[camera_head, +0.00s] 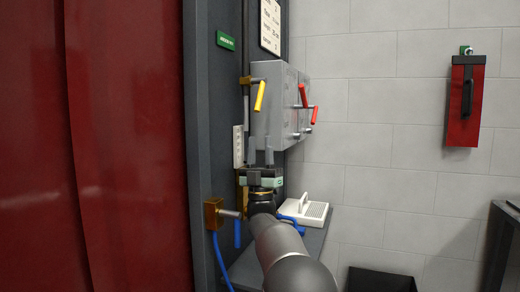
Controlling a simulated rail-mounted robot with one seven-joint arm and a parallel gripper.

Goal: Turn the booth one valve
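A valve with a yellow lever (260,96) and a brass fitting sits on a vertical pipe, left of a grey box. The lever hangs down, slightly tilted. A second brass valve (213,213) is lower on the booth post, with a blue lever (237,234) hanging down and a blue hose below. The frame does not show clearly which is the booth one valve. My gripper (261,157) is below the yellow lever and up-right of the blue one. Its two fingers look apart, with nothing seen between them. The grey box is behind the fingers.
The grey box (277,110) carries two red levers (303,96). A red curtain (125,140) fills the left side. A small green sign (225,41) is on the post. A white tray (313,212) lies on a grey shelf. A red box (465,100) hangs on the right wall.

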